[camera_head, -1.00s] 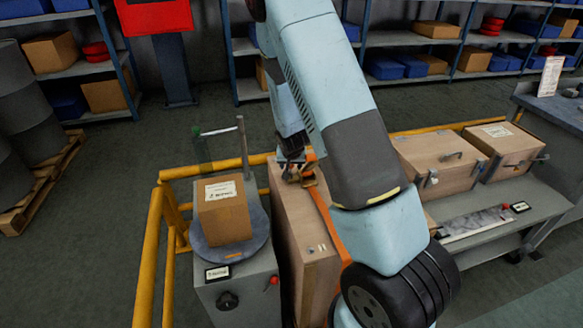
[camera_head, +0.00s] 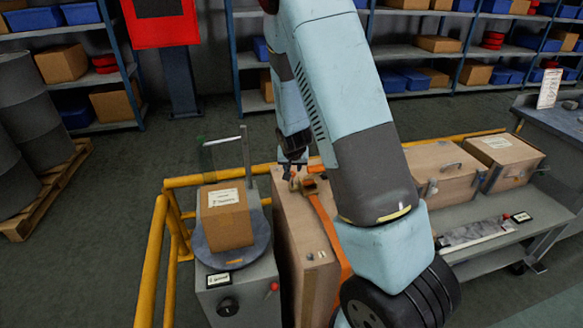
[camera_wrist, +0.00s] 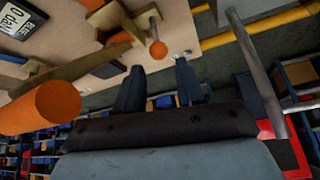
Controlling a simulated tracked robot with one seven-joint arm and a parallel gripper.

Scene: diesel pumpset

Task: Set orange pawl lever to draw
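An orange strap with a ratchet buckle (camera_head: 312,187) runs over the top of a tall wooden crate (camera_head: 292,225). In the wrist view, a small orange ball knob (camera_wrist: 158,48) on a short stem stands beyond my fingertips, roughly in line with the gap between them. It looks like the pawl lever's knob. A large orange grip (camera_wrist: 40,108) on a brown bar is close at the left. My gripper (camera_wrist: 158,78) is open, with nothing between its fingers. In the head view, my gripper (camera_head: 292,166) is just above the ratchet. Contact cannot be told.
A black-and-white label plate (camera_wrist: 20,18) lies at the upper left; its text is upside down. A grey bar (camera_wrist: 255,65) is close on the right. A cardboard box (camera_head: 226,216) on a round plate stands left of the crate. A yellow rail (camera_head: 152,260) borders the area.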

